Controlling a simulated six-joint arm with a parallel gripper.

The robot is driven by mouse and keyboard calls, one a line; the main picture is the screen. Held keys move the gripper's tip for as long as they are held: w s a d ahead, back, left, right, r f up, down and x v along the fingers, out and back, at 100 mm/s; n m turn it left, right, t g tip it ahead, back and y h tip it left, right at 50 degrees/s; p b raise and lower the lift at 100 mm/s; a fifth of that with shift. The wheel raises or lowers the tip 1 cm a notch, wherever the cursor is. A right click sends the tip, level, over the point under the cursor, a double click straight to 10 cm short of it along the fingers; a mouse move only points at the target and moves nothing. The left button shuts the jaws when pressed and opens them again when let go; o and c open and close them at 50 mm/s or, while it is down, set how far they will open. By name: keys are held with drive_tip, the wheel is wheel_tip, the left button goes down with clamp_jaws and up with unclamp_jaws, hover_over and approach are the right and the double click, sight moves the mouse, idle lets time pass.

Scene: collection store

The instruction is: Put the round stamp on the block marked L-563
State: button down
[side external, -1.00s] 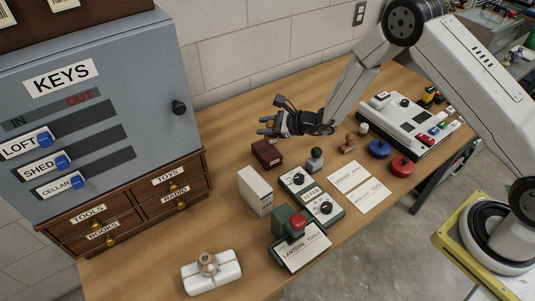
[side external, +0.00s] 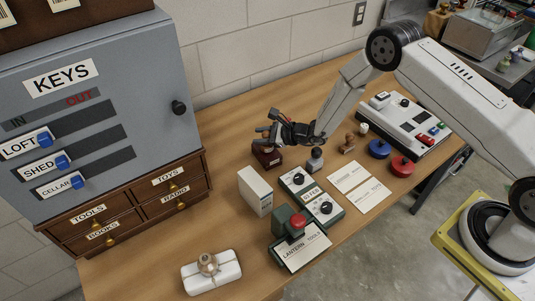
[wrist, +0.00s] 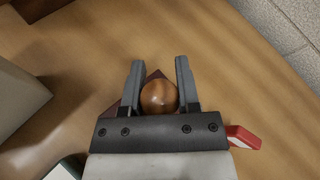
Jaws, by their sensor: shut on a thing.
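My gripper (side external: 265,136) is low over a dark red block (side external: 266,158) near the back of the table. In the wrist view my gripper (wrist: 158,82) has a round wooden knob (wrist: 159,97) between its two fingers and is shut on it. Part of the dark red block (wrist: 117,108) shows behind the knob. I cannot tell whether the knob is the stamp's handle or whether it touches the block. No marking L-563 is readable.
The key cabinet (side external: 100,110) is at left.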

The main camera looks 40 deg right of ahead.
drive_tip(key=shift+f, duration=0.15)
drive_tip(key=shift+c, duration=1.6)
unclamp_jaws()
drive_tip(key=shift+s+d+r, duration=0.25)
drive_tip(key=shift+r, duration=0.05)
drive_tip(key=v, duration=1.1)
drive_tip(key=shift+s, duration=0.15)
